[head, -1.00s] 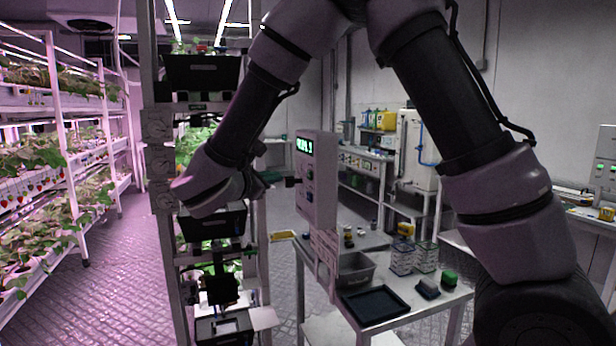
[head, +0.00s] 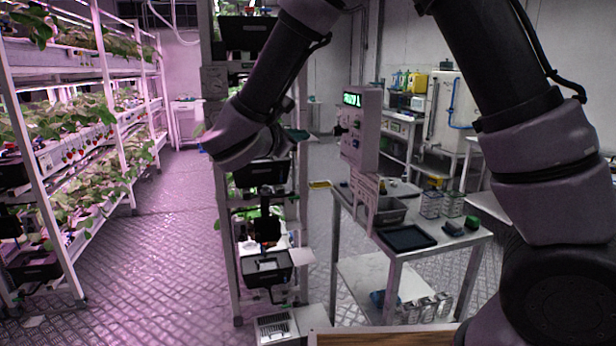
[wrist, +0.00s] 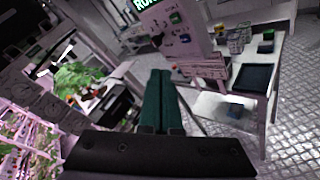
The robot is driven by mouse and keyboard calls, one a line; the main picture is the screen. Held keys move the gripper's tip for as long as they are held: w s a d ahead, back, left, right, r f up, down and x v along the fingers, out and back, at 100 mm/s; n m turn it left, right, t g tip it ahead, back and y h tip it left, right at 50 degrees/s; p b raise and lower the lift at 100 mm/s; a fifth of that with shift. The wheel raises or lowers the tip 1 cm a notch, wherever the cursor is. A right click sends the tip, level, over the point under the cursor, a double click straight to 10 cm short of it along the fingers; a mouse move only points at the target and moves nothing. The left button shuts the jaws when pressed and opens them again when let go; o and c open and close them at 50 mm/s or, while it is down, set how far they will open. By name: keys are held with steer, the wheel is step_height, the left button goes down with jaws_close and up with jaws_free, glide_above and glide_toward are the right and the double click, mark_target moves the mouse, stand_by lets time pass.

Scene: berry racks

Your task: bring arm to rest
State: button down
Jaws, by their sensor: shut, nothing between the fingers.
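My gripper (wrist: 157,101) shows in the wrist view as two dark green fingers lying side by side, shut with nothing between them. It points forward, past the left side of the work table, and touches nothing that I can see. In the head view my arm arches across the upper middle, and its wrist end hangs in front of the dark rack column. The fingers are hard to make out there.
A grey control box (head: 361,128) with a green display stands by the metal table (head: 458,239), which holds a black tray (head: 406,238) and a grey bin (head: 391,211). A rack column with black bins (head: 262,172) stands behind my wrist. Planted racks (head: 78,133) line the left. Floor (head: 175,235) is clear between.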

steer(key=s+d+r+m+g, duration=0.1)
steer(key=s+d+m+g, duration=0.25)
steer(key=d, duration=0.45)
steer(key=s+d+r+m+g, duration=0.15)
steer(key=d+m+g, duration=0.3)
steer(key=d, duration=0.45)
steer(key=s+d+m+g, duration=0.3)
steer(key=s+d+m, duration=0.15)
steer(key=d, duration=0.35)
steer(key=s+d+r+m+t+y, duration=0.1)
steer(key=s+r+m+t+y, duration=0.2)
steer(key=m, duration=1.1)
steer(key=s+r+y, duration=0.2)
steer(key=s+y, duration=0.3)
steer(key=y, duration=0.2)
steer(key=shift+s+d+r+t, duration=0.2)
steer(key=shift+d+t, duration=0.1)
steer(key=shift+t, duration=0.1)
steer(key=shift+m, duration=0.25)
